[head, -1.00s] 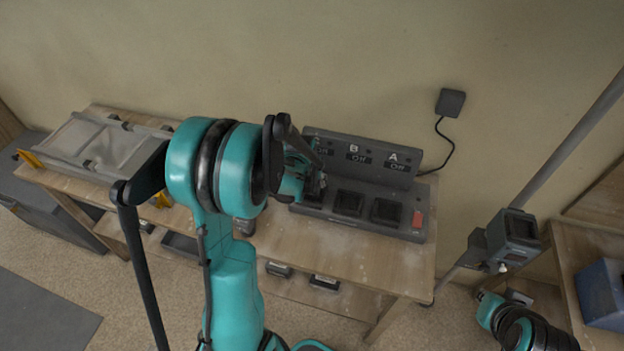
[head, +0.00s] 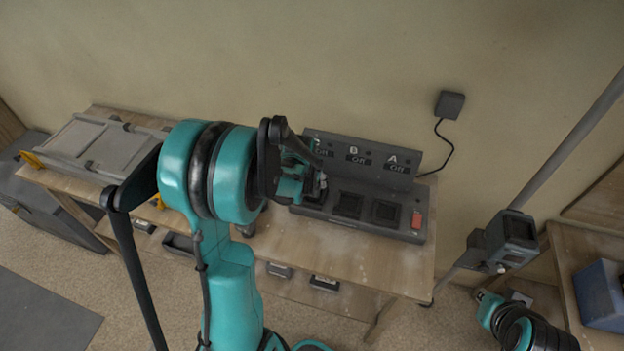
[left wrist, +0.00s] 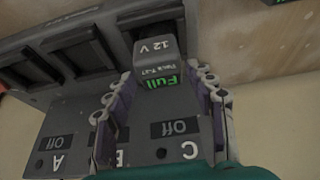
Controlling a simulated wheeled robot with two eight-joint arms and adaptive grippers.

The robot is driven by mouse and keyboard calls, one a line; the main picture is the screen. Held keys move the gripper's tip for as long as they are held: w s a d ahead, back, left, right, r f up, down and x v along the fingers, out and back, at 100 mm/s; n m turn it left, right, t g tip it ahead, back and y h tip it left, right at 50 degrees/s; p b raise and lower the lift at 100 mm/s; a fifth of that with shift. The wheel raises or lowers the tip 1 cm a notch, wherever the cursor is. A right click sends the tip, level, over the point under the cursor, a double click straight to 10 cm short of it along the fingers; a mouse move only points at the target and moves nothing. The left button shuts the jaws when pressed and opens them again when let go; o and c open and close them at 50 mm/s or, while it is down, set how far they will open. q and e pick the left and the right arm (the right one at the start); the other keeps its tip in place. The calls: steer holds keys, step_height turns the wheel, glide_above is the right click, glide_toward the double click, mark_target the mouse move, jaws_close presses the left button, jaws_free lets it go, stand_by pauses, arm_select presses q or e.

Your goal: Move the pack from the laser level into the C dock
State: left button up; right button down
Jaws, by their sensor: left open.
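The pack (left wrist: 155,62), a grey block marked "12 V" with a green "Full" label, stands at the C place of the dark charging dock (head: 342,222). In the left wrist view its lower part is hidden, so I cannot tell how deep it sits. My left gripper (left wrist: 165,85) is open, its fingers on either side of the pack. The C display (left wrist: 180,128) reads Off. The laser level (head: 512,238) is on a pole at the right. My right gripper (head: 486,297) is low beside the pole, too small to tell its jaws.
Docks A (head: 385,211) and B (head: 348,204) look empty, their displays Off. A red switch (head: 417,220) is at the dock's right end. The wooden bench (head: 385,265) is clear in front. A grey tray-like frame (head: 95,150) lies left; a blue bin (head: 603,292) stands right.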

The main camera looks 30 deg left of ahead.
arm_select(q)
steer(key=p+v, duration=0.5)
steer(key=v, duration=0.3)
steer(key=shift+s+r+p, duration=0.15)
steer(key=shift+r+p, duration=0.15)
steer(key=shift+r, duration=0.05)
steer(key=shift+f, duration=0.1)
stand_by(0.4)
steer(key=s+d+f+m+t+b, duration=0.1)
steer(key=s+d+f+b, duration=0.3)
steer(key=s+d+b, duration=0.3)
steer(key=s+d+f+m+t+h+b, duration=0.1)
steer(key=s+d+f+b, duration=0.3)
steer(key=b, duration=0.9)
steer(key=s+d, duration=0.3)
steer(key=shift+s+d+f+m+t, duration=0.25)
steer(key=shift+s+f+m+t, duration=0.1)
steer(key=shift+m+t, duration=0.05)
